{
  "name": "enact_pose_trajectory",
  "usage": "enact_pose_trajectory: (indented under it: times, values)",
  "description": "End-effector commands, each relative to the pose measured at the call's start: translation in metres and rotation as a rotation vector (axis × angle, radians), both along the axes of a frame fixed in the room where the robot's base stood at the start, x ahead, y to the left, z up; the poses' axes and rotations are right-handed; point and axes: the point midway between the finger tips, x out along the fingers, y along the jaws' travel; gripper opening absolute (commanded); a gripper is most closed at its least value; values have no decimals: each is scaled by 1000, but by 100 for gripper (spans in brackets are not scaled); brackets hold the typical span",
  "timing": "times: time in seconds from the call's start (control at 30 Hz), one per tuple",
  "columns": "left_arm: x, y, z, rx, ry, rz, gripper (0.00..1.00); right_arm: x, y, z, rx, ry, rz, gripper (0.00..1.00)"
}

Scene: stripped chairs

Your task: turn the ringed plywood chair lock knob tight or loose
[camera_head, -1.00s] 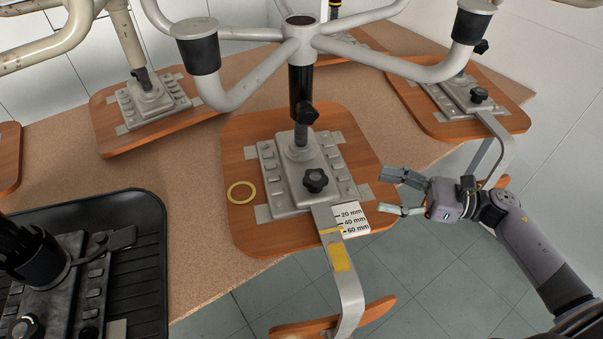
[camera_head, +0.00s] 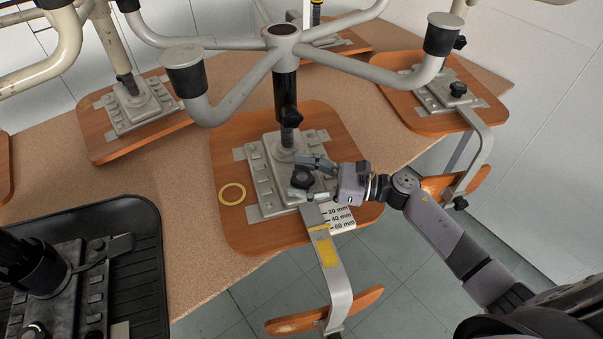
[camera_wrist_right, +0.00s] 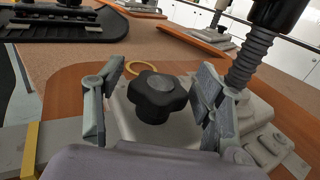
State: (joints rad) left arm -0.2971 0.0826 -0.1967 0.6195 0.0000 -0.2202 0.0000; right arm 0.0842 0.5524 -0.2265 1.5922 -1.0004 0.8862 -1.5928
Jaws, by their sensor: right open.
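The plywood chair with the yellow ring (camera_head: 232,194) lies seat-down in the middle of the head view; its wooden seat (camera_head: 235,235) carries a grey metal plate (camera_head: 262,190). A black star-shaped lock knob (camera_head: 302,178) sits at the front of this plate. It also shows in the right wrist view, where the knob (camera_wrist_right: 157,95) stands between the fingers. My right gripper (camera_head: 297,180) is open, with one finger on each side of the knob. Gaps show between knob and both fingers in the wrist view. My left gripper is not in view.
Other chairs stand around.

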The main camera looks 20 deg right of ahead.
Motion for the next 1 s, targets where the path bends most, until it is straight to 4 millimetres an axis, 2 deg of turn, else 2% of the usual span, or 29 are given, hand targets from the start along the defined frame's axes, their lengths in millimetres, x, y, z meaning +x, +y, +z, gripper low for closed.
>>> enact_pose_trajectory:
  times: [0.23,0.9,1.0]
  values:
    - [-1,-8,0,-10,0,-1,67,0,0,0,0,0,0,62]
    - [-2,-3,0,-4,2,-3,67,0,0,0,0,0,0,17]
    - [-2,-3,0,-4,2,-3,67,0,0,0,0,0,-1,14]
